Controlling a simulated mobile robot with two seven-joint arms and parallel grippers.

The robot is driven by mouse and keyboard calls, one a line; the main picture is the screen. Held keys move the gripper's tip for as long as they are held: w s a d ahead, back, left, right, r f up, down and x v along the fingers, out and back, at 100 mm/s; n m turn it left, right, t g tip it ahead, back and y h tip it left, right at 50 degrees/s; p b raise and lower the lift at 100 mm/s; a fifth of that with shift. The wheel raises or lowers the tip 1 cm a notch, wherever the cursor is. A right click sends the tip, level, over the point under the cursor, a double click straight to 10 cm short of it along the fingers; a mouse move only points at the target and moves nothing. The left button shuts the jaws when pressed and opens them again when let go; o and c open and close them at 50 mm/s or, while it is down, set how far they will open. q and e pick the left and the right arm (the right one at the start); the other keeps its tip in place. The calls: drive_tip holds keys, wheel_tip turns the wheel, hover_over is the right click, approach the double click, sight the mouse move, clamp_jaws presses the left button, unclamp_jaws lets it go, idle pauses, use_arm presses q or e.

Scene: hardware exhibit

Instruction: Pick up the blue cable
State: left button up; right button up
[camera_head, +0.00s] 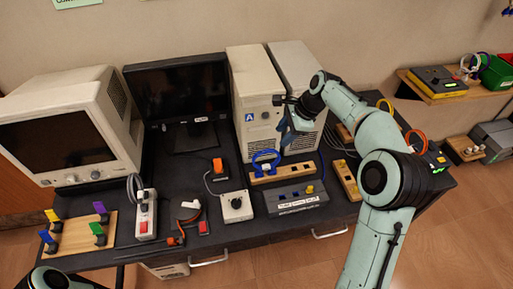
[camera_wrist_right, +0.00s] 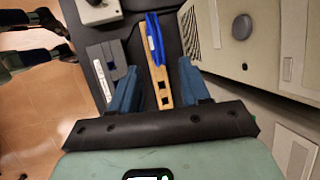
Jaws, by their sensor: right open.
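The blue cable (camera_head: 264,158) is a small loop standing at the left end of a wooden block (camera_head: 299,171) on the dark table. It also shows in the right wrist view (camera_wrist_right: 154,38), at the far end of the block beyond my fingers. My right gripper (camera_head: 287,132) is above and behind the block, in front of the beige computer towers. Its two blue fingers (camera_wrist_right: 157,76) are apart, with nothing between them but the block seen below. The cable is not touched. Only part of my left arm shows at the bottom left; its gripper cannot be made out.
A grey labelled box (camera_head: 296,196) lies in front of the block. A white switch box (camera_head: 235,206) is to its left. Beige towers (camera_head: 256,100) stand close behind. A monitor (camera_head: 180,90), a power strip (camera_head: 146,214) and a peg board (camera_head: 78,233) fill the left side.

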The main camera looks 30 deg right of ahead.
sight(269, 150)
drive_tip(key=x, duration=0.7)
drive_tip(key=shift+s+a+b, duration=0.1)
drive_tip(key=shift+s+b, duration=0.1)
drive_tip(key=shift+b, duration=0.15)
drive_tip(key=shift+x, duration=2.9)
drive_tip(key=shift+w+a+r, duration=0.1)
clamp_jaws()
